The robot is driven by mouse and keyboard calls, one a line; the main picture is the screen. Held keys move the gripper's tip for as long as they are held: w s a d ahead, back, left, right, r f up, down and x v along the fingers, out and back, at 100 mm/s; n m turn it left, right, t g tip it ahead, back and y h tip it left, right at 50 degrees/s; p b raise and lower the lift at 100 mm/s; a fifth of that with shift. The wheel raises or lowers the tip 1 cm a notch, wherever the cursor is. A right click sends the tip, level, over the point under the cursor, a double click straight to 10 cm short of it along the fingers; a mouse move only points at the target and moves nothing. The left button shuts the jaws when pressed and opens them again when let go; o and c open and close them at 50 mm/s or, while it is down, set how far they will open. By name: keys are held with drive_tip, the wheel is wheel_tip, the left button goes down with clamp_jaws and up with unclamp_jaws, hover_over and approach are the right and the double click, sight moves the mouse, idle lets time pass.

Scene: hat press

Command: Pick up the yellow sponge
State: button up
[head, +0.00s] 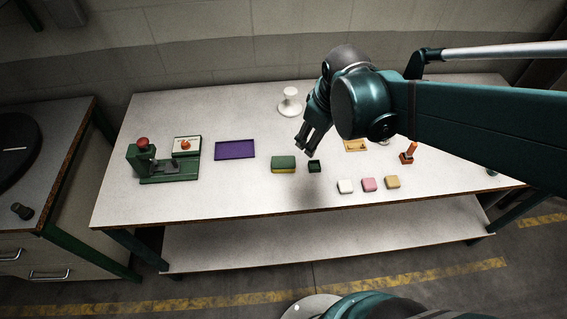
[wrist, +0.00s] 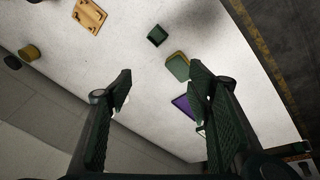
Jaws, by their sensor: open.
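The yellow sponge (head: 283,169) has a dark green top layer and lies flat on the white table, between the purple tray and a small green box. In the wrist view the sponge (wrist: 178,66) shows just beyond the tip of the right-hand finger. My gripper (head: 305,149) is open and empty, pointing down above the table. In the head view it appears up and to the right of the sponge, apart from it. The wrist view shows bare tabletop between its two fingers (wrist: 160,84).
The small green box (head: 314,166) sits close to the sponge's right. The purple tray (head: 235,149) lies to its left, with a green press (head: 168,168) farther left. White, pink (head: 369,184) and tan blocks lie at front right. A white stand (head: 290,103) is behind.

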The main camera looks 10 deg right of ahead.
drive_tip(key=w+a+f+n+g+p, duration=0.2)
drive_tip(key=w+a+f+n, duration=0.2)
drive_tip(key=f, duration=0.1)
drive_tip(key=n+g+p, duration=0.1)
drive_tip(key=n, duration=0.3)
hover_over(283, 162)
drive_tip(key=shift+h, duration=0.3)
drive_tip(key=f, duration=0.6)
drive_tip(key=shift+d, duration=0.25)
drive_tip(key=shift+a+f+n+g, duration=0.15)
drive_tip(key=shift+f+n+g, duration=0.15)
drive_tip(key=shift+f, duration=0.1)
drive_tip(key=shift+f, duration=1.3)
drive_tip(key=shift+f+b, duration=0.5)
drive_tip(key=shift+f, duration=2.1)
